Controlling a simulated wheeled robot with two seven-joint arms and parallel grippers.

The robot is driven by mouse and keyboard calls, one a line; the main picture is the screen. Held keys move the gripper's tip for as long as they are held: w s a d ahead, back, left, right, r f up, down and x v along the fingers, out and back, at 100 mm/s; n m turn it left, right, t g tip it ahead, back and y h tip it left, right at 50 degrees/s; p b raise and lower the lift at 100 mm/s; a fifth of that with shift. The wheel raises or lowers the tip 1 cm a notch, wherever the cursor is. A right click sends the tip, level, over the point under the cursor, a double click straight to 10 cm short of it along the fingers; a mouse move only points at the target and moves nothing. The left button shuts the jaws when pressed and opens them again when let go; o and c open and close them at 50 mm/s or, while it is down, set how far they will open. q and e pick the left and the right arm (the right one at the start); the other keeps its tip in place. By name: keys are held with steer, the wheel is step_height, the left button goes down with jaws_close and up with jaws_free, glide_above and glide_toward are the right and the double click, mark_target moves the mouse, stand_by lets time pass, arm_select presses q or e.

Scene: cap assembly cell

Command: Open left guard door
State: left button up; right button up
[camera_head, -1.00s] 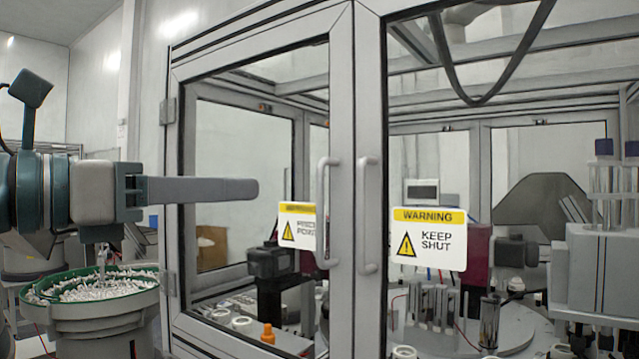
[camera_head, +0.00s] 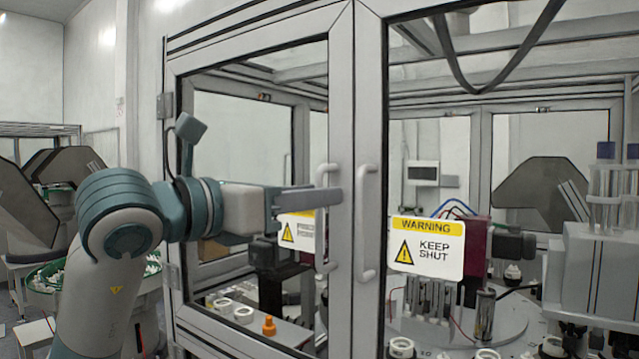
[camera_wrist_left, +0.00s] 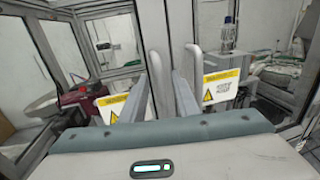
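The left guard door (camera_head: 182,80) is a grey-framed glass door, closed against the right guard door (camera_head: 372,60). Its light grey vertical handle (camera_head: 327,259) is beside the centre seam. My left gripper (camera_head: 335,201) is level with the handle's middle, and its near finger crosses in front of the handle. In the left wrist view, the two fingers of my left gripper (camera_wrist_left: 160,97) are apart, and the left door's handle (camera_wrist_left: 157,68) shows in the gap between them. I cannot tell whether a finger touches it. My right gripper is out of view.
The right door's handle (camera_head: 367,225) stands close beside the left one. A yellow-and-white warning sign (camera_head: 427,246) is on the right door; another sign (camera_head: 291,231) is partly hidden behind my gripper. A green-rimmed bowl of parts (camera_head: 45,277) stands behind my left arm.

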arm_select(q)
steer(key=shift+x, duration=0.85)
jaws_close()
steer(key=shift+s+a, duration=0.1)
steer(key=shift+s, duration=0.05)
